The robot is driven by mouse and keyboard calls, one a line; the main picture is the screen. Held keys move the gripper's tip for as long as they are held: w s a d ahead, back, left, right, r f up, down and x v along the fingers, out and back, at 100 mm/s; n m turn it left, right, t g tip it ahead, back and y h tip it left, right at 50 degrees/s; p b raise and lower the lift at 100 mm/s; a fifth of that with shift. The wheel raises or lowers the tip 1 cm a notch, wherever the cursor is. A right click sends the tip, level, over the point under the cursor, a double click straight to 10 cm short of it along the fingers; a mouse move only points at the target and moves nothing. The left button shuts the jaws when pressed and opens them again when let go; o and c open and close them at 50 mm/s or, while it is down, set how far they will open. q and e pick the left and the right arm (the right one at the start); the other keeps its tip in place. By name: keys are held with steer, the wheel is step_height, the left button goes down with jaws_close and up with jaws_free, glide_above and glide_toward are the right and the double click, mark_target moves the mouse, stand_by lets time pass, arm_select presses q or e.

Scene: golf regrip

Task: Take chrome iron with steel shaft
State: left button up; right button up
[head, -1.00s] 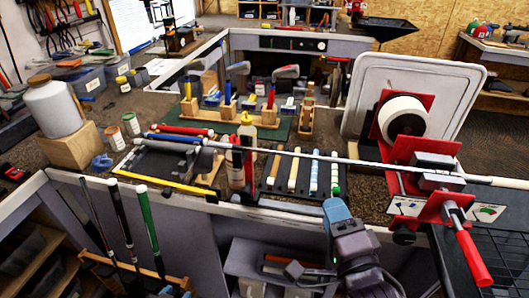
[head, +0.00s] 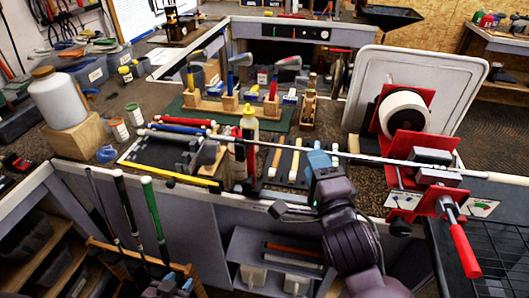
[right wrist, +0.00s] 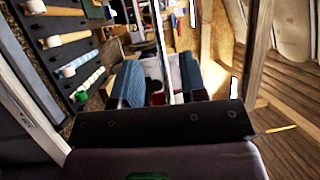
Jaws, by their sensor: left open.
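A club with a thin steel shaft (head: 290,152) lies level across the bench, clamped in the red vise (head: 437,155). Its white grip end (head: 505,179) points right; its head end, at the left among dark grey parts, is unclear. My right gripper (head: 321,162) is up at the shaft, in front of the bench edge. In the right wrist view its blue pads (right wrist: 163,80) stand apart and open, with the shaft (right wrist: 160,40) running in line with the gap; contact cannot be told. My left gripper (head: 165,286) is open at the bottom edge, by the front rack, partly cut off.
Clubs with black and green grips (head: 155,215) stand in a front wooden rack. Grips lie on a dark tray (head: 271,182). A spray bottle (head: 249,125), white jar (head: 56,98) and red vise handle (head: 465,250) are close by.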

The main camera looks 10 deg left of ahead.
steer(key=x, duration=0.3)
steer(key=shift+w+r+p, duration=0.1)
steer(key=shift+w+p, duration=0.2)
steer(key=shift+w, duration=0.05)
jaws_close()
